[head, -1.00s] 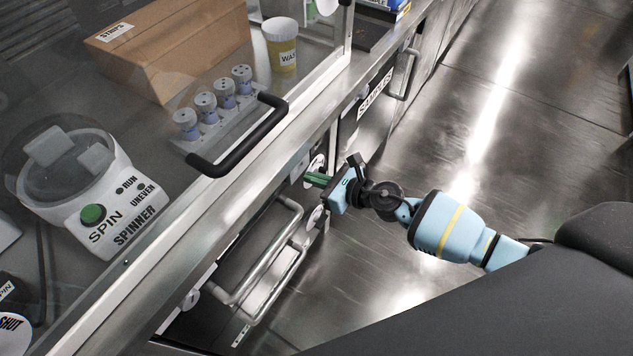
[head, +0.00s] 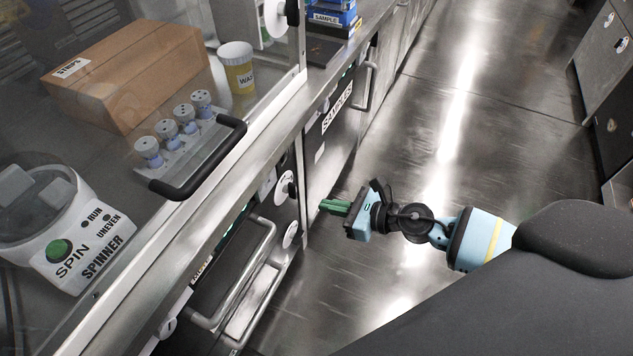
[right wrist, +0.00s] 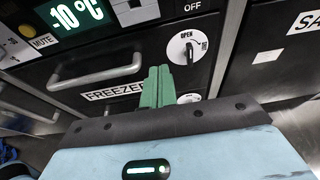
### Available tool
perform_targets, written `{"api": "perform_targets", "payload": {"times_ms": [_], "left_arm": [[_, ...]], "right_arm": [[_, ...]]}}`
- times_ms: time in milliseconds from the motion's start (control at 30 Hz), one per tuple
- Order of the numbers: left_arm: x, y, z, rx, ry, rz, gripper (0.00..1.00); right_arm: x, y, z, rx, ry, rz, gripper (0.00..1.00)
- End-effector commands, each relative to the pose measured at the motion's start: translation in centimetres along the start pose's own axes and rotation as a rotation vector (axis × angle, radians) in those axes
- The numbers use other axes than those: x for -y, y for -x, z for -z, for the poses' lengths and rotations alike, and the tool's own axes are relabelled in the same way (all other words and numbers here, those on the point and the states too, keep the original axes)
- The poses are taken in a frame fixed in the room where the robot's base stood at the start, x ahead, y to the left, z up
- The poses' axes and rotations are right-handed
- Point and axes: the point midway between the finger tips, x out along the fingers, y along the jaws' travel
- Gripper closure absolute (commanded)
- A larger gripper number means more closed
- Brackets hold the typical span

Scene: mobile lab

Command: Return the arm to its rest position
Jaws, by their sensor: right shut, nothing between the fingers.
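My right gripper (head: 335,207) shows in the head view with its green fingers together and nothing between them. It hangs over the floor, just right of the cabinet fronts below the bench, apart from them as far as I can tell. In the right wrist view its closed green fingers (right wrist: 157,87) point toward a dark front labelled FREEZER. My right arm (head: 480,240) reaches in from the right. My left gripper is not in view.
The freezer handle (head: 238,285) and a round white dial (head: 286,185) lie left of the gripper. The SAMPLES front (head: 335,125) is beyond. A glazed hood with a black handle (head: 200,160) encloses the spinner (head: 75,235). Steel floor (head: 440,130) is free.

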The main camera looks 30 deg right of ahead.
Motion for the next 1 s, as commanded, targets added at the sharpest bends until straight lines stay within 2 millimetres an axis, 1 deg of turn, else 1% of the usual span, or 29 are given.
{"api": "perform_targets", "payload": {"times_ms": [167,233,267,367,467,500,567,600,667,700,767,800,867,900,967,1000], "left_arm": [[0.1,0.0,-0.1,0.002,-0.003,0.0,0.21],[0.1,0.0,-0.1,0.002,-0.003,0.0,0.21],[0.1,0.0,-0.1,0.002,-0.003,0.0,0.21],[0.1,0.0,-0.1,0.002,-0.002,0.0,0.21],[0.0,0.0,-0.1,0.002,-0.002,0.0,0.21],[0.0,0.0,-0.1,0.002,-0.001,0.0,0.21],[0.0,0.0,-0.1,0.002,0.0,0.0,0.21],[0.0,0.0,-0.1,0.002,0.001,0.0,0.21],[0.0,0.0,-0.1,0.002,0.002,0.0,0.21],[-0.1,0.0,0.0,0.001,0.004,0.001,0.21],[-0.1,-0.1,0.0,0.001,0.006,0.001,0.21],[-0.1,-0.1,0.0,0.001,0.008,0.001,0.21],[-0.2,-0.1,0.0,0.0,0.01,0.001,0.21],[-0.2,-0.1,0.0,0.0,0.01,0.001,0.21],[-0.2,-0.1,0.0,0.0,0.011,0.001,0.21],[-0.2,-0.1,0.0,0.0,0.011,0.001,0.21]], "right_arm": [[0.0,0.0,0.0,0.0,0.0,0.0,1.0],[-0.3,0.0,0.2,0.002,-0.022,0.001,1.0],[-0.6,0.0,0.3,0.004,-0.044,0.001,1.0],[-2.4,0.3,1.4,0.018,-0.212,0.01,1.0],[-5.1,1.1,3.1,0.039,-0.512,0.036,1.0],[-6.3,1.6,3.9,0.048,-0.656,0.054,1.0],[-7.9,2.5,5.2,0.061,-0.884,0.087,1.0],[-9.0,3.2,6.1,0.069,-1.032,0.114,1.0],[-10.4,4.3,7.4,0.083,-1.254,0.158,1.0],[-11.4,5.2,8.4,0.091,-1.4,0.194,1.0],[-12.8,6.6,9.9,0.108,-1.617,0.252,1.0],[-13.8,7.6,10.9,0.119,-1.761,0.295,1.0],[-15.2,9.3,12.5,0.142,-1.971,0.368,1.0],[-16.2,10.5,13.5,0.161,-2.111,0.421,1.0],[-17.7,12.3,14.9,0.194,-2.308,0.507,1.0],[-18.7,13.6,15.8,0.219,-2.433,0.566,1.0]]}}
